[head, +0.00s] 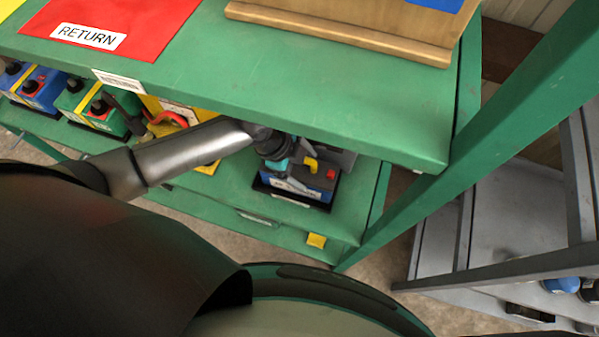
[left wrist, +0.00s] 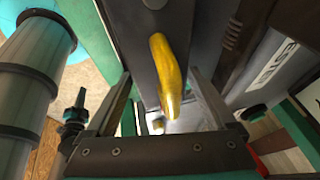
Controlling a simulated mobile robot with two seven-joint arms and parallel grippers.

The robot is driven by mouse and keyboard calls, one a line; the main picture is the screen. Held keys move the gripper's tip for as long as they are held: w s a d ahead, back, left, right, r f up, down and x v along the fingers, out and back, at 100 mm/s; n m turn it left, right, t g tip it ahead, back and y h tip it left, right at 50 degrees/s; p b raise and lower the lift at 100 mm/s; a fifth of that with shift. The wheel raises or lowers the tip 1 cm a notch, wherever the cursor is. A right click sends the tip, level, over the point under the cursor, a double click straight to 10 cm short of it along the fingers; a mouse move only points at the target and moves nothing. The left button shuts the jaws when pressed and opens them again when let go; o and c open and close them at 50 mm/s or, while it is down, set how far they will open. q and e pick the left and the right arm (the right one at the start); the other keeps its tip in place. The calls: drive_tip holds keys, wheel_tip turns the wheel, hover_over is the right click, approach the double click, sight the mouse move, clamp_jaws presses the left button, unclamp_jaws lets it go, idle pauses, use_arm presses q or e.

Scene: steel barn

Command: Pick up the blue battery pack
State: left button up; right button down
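A dark pack (head: 318,184) with a blue front, a white label, a red knob and a yellow part on top sits on the lower green shelf; I cannot tell if it is the blue battery pack. My left gripper (head: 290,160) reaches under the upper shelf and is just over this pack. In the left wrist view, my left gripper (left wrist: 165,105) has its two fingers apart, with a yellow curved part (left wrist: 168,75) between them and gaps at both sides. Another blue battery (head: 42,90) stands at the shelf's left end. My right gripper is not in view.
The upper green shelf (head: 330,100) overhangs the left arm, with a red RETURN sign (head: 110,25) and a wooden board (head: 340,35). Green and yellow batteries (head: 95,105) stand left of the arm. A green post (head: 470,140) and grey rack (head: 520,210) are at right.

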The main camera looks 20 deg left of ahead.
use_arm(q)
clamp_jaws()
drive_tip(key=shift+w+d+r, duration=0.1)
drive_tip(key=shift+w+r, duration=0.15)
idle(0.4)
